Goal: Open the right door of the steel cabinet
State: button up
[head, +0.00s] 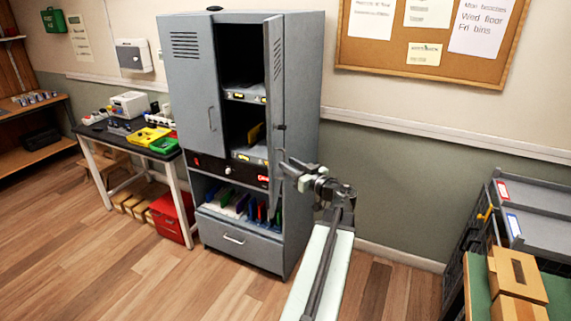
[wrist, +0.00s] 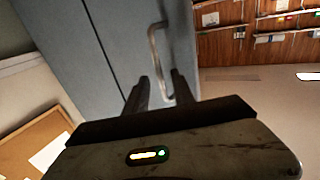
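The grey steel cabinet (head: 192,85) stands against the back wall, its left door shut. Its right door (head: 275,90) is swung well out, seen nearly edge-on in the head view, and the shelves behind it show. In the wrist view the door's face (wrist: 110,45) fills the upper left, with its bar handle (wrist: 153,45) running down toward my fingers. My gripper (wrist: 162,78) has its fingers apart, with the handle's lower part between them and a gap visible. In the head view my gripper (head: 284,160) is by the door's lower end; its fingertips are too small to read.
A table (head: 105,133) with trays and devices stands left of the cabinet. A drawer (head: 240,240) and an open bay of folders are below the doors. Grey trays (head: 540,200) and cardboard boxes (head: 518,270) are at the right. The floor in front of the cabinet is clear.

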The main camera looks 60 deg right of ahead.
jog(key=v, duration=0.5)
jog(key=shift+s, duration=0.2)
